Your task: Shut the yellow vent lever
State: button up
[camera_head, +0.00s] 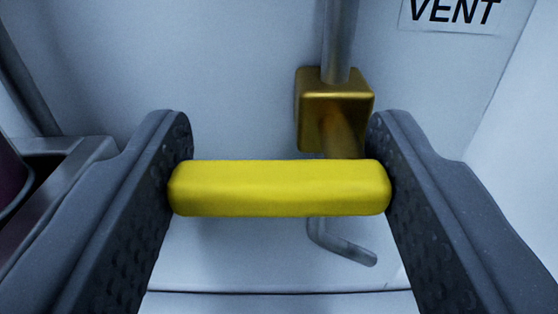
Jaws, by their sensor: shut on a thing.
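The yellow vent lever (279,188) lies level across the middle of the head camera view. My gripper (280,185) is shut on it, with one dark textured finger pressed against each end of the bar. Behind it is a brass valve block (335,95), from which a stem comes forward toward the right part of the lever. The joint of the stem with the lever is partly hidden behind the yellow bar.
A grey pipe (339,40) enters the block from above, and a bent outlet pipe (342,245) shows below. A VENT label (452,14) is on the pale back wall. A grey tray-like edge (60,160) and a dark purple object (10,180) are at left. A side wall stands at right.

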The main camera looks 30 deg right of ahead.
dwell(0.3)
jog(key=o, duration=1)
jog(key=shift+a, duration=0.1)
jog(key=v, duration=1.3)
jog(key=shift+s+a+f, duration=0.1)
jog(key=shift+s+a, duration=0.1)
jog(key=shift+s, duration=0.1)
jog(key=a+r+n+t+y, duration=0.1)
jog(key=a+r+y, duration=0.3)
jog(key=r, duration=0.8)
jog(key=a+r+n+y, duration=0.2)
jog(key=a+r+y, duration=0.15)
jog(key=r, duration=0.85)
jog(key=s+d+r+n, duration=0.1)
jog(key=s+r, duration=0.5)
jog(key=s+d+r+n+g, duration=0.1)
jog(key=s+d+r, duration=0.1)
jog(key=s+r, duration=0.5)
jog(key=s+d+r+y, duration=0.1)
jog(key=s+d+r, duration=0.1)
jog(key=s+r, duration=0.4)
jog(key=shift+s+d+r+n, duration=0.2)
jog(key=shift+s+n, duration=0.1)
jog(key=shift+n, duration=0.1)
